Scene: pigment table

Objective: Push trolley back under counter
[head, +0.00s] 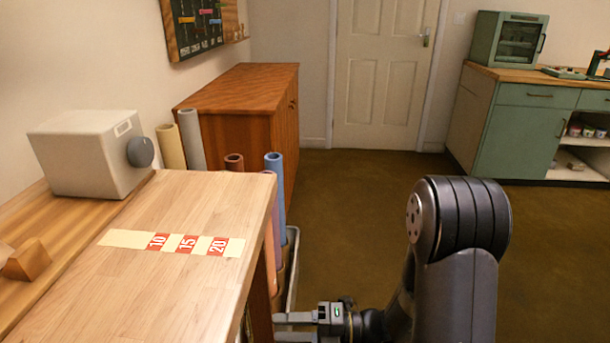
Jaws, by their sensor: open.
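No trolley can be made out for certain. A light wood worktop (120,275) fills the lower left, with a tape strip (187,243) marked 10, 15 and 20 across it. I cannot tell whether this is the counter or part of the trolley. A grey metal rim (292,265) shows low beside its right side, around the foot of some upright rolls; most of it is hidden. My gripper (280,327) is open and empty, low beside the worktop's right side, fingers pointing left. I cannot tell whether it touches anything.
A grey box with a dark knob (85,155) stands on a darker wood surface (25,290) at left. Upright rolls, one blue (275,190), stand behind the worktop near a brown cabinet (235,100). A green cabinet (520,135) is at far right. The floor (365,220) between is clear.

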